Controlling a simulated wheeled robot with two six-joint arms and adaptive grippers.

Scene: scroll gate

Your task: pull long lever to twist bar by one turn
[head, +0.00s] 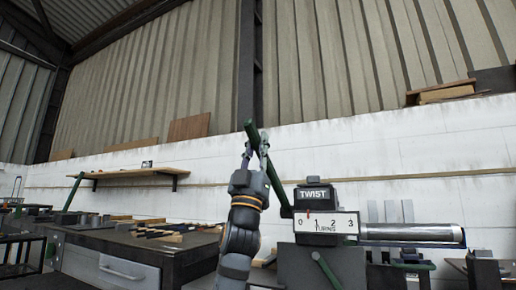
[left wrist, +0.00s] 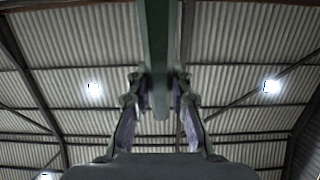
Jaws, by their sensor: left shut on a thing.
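The twist machine (head: 317,196) stands right of centre in the head view, with a black TWIST label. Its white scale (head: 327,224) reads 0, 1, 2, 3 TURNS, and a red pointer sits near the 0 end. The long green lever (head: 276,186) rises up and left from the machine. My left gripper (head: 256,149) is shut on the lever near its upper end. In the left wrist view the lever (left wrist: 157,45) runs down between the two fingers. A shiny metal cylinder (head: 410,232) extends right from the machine. My right gripper is not in view.
A dark workbench (head: 125,240) with a grey drawer and loose tools stands to the left. A wooden shelf (head: 135,173) is on the white wall behind. Several grey upright blocks (head: 390,211) stand behind the cylinder. The air above the machine is clear.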

